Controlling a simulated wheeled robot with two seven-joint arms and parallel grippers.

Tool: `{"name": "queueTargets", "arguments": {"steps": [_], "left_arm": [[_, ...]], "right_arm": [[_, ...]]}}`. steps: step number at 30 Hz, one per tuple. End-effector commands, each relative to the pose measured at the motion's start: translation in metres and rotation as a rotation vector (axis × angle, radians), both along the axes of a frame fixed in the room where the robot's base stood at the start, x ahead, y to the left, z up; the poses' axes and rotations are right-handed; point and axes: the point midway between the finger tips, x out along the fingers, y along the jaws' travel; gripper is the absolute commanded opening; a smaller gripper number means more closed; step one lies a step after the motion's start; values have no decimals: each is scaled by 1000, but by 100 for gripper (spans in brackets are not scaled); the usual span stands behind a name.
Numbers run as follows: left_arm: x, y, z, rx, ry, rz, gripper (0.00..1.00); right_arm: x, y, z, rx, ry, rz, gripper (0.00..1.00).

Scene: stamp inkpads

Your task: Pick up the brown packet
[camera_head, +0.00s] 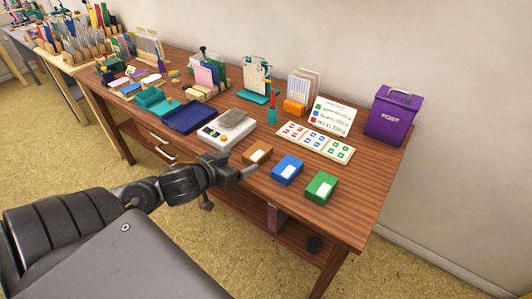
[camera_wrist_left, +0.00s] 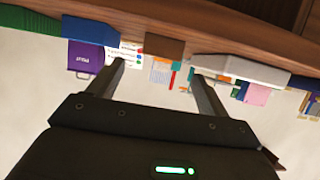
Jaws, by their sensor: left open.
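The brown packet (camera_head: 257,154) is a small box with a pale label, lying on the front edge of the wooden table. It also shows in the left wrist view (camera_wrist_left: 164,49), ahead of the gap between the fingers. My left gripper (camera_head: 233,187) is open and empty, just in front of the table edge and close to the packet, apart from it. Its two spread fingers show in the left wrist view (camera_wrist_left: 158,70). My right gripper is in neither view.
A blue packet (camera_head: 288,170) and a green packet (camera_head: 321,186) lie to the right of the brown one. Stamp cards (camera_head: 315,142) and a purple post box (camera_head: 393,118) are behind.

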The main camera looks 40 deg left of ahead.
Motion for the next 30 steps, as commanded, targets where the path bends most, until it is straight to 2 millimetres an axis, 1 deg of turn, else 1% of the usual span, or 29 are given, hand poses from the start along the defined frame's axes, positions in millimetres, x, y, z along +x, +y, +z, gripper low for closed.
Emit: {"name": "queueTargets", "arguments": {"steps": [2,5,10,12,17,25,30], "left_arm": [[-1,2,0,-1,0,4,78],[3,5,-4,0,-1,10,78],[20,7,-13,2,-1,13,78],[29,7,-15,0,-1,15,78],[44,6,-20,0,-1,12,78],[51,5,-22,0,0,11,78],[72,4,-28,0,-2,10,78]], "right_arm": [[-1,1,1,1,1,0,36],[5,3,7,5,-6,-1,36],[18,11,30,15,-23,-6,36],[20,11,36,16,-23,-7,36],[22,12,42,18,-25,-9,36],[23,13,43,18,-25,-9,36],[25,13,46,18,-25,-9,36]]}}
